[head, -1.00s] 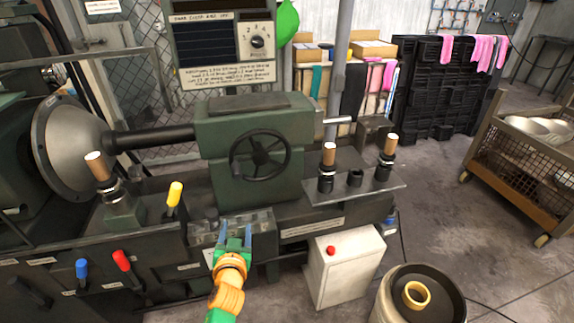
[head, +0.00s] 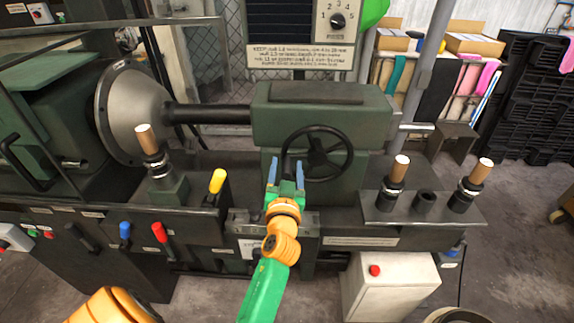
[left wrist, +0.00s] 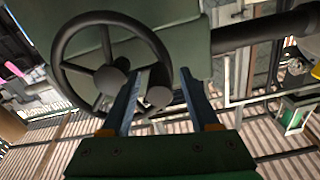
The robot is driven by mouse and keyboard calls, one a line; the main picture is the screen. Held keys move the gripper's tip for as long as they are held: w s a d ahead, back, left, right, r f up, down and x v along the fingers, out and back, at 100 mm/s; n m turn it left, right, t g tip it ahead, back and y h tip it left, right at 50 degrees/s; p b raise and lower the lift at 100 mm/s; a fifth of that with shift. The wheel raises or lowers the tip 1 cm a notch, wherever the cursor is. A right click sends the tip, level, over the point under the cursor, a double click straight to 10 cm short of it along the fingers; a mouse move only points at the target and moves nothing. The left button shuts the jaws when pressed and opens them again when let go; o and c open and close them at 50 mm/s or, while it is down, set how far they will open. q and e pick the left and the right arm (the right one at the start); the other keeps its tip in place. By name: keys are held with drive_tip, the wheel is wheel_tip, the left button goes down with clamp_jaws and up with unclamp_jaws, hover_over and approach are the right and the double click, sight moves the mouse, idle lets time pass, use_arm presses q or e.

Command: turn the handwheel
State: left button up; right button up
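The dark handwheel (head: 317,156) with spokes is on the front of a green machine housing in the head view. It also shows at the upper left of the left wrist view (left wrist: 109,79). My left gripper (head: 285,163) has its two blue fingers spread and reaches up to the left side of the wheel. In the left wrist view, the wheel's dark knob handle (left wrist: 159,92) shows between the spread fingers (left wrist: 160,88). I cannot tell whether a finger touches the wheel or knob. My right gripper is out of view.
Wooden-topped tool posts stand left (head: 152,150) and right (head: 397,175) of the wheel. Yellow (head: 217,182), red (head: 160,233) and blue (head: 125,230) levers stick out at lower left. A white box with a red button (head: 375,271) stands at lower right.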

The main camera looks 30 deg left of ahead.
use_arm(q)
drive_tip(key=shift+w+f, duration=0.1)
clamp_jaws()
drive_tip(key=shift+a, duration=0.1)
idle(1.1)
